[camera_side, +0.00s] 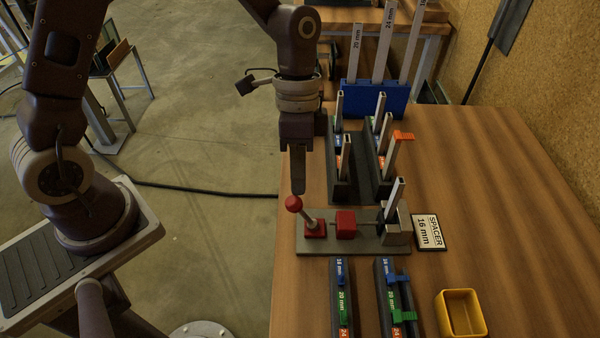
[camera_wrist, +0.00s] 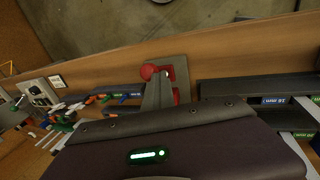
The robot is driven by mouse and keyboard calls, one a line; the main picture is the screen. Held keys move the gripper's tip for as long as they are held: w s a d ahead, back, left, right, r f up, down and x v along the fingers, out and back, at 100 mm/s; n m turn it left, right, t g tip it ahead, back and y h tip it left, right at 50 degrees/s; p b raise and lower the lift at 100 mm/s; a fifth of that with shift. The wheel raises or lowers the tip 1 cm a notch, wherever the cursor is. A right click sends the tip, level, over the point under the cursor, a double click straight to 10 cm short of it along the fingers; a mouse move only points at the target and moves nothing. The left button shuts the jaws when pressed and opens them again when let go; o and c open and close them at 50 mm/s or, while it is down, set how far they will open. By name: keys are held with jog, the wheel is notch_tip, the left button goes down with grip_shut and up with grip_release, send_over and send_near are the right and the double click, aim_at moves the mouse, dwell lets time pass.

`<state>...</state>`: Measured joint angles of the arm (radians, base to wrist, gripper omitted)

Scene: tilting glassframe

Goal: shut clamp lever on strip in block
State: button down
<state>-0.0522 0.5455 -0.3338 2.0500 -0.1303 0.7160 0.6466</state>
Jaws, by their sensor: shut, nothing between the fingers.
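The clamp's lever (camera_side: 306,213), a grey rod with a red ball knob, leans up and left from its red pivot (camera_side: 314,229) on a grey base plate (camera_side: 330,245). A red sliding piece (camera_side: 346,224) sits mid-plate. A grey block (camera_side: 395,224) at the right end holds an upright metal strip (camera_side: 396,193). My gripper (camera_side: 297,188) is shut and empty, pointing down, with its tips just above or at the red knob; I cannot tell whether they touch. In the wrist view the knob (camera_wrist: 149,72) shows beside the fingers (camera_wrist: 158,92).
A sign (camera_side: 428,232) reading "SPACER 16 mm" lies right of the block. Dark racks with upright strips (camera_side: 343,185) stand behind. Labelled racks (camera_side: 341,300) with coloured pieces lie in front. A yellow bin (camera_side: 461,312) stands front right. The table's right side is clear.

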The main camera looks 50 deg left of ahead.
jog(key=w+a+f+v, duration=0.1)
jog(key=w+v, duration=0.1)
jog(key=v, duration=1)
jog(key=w+d+r+y, duration=0.2)
jog(key=d, duration=0.3)
jog(key=s+f, duration=0.5)
jog(key=f, duration=0.6)
jog(key=shift+d+f, duration=0.3)
jog(key=shift+d, duration=0.15)
jog(key=shift+s, duration=0.1)
